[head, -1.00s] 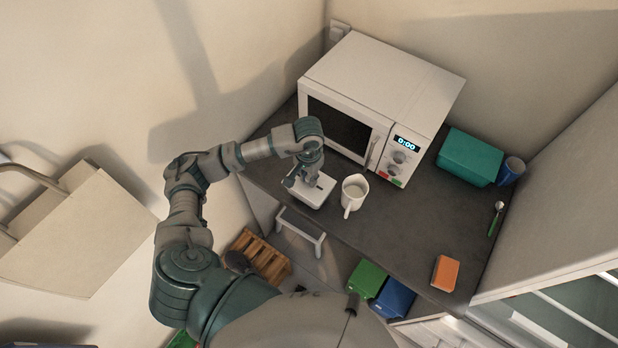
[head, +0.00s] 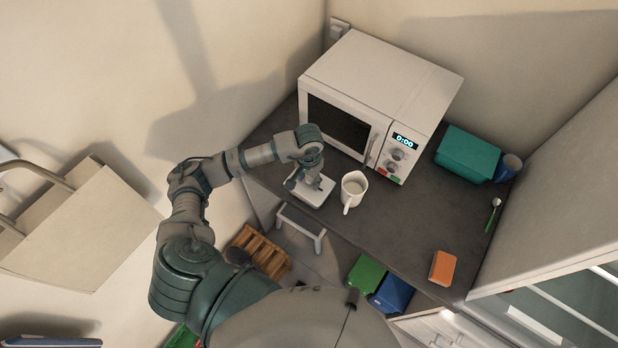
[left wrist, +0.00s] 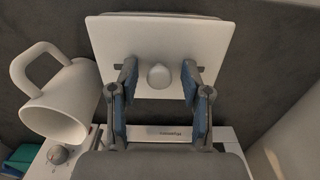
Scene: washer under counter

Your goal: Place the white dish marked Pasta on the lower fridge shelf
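A white dish with a rectangular lid and a round knob stands on the dark counter, left of the white jug. The dish (head: 312,196) shows partly under my left gripper (head: 305,182) in the head view. In the left wrist view the dish (left wrist: 155,32) is seen from above, and my left gripper (left wrist: 159,84) has its fingers spread on both sides of the knob, with gaps to it. No Pasta marking can be read. A fridge interior with shelves (head: 565,310) shows at the lower right. My right gripper is not in view.
The white jug (head: 353,190) stands close to the dish, in front of the microwave (head: 380,95). A teal box (head: 468,153), a blue cup (head: 509,167), a green-handled spoon (head: 493,215) and an orange block (head: 443,267) are farther right. The counter's middle is clear.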

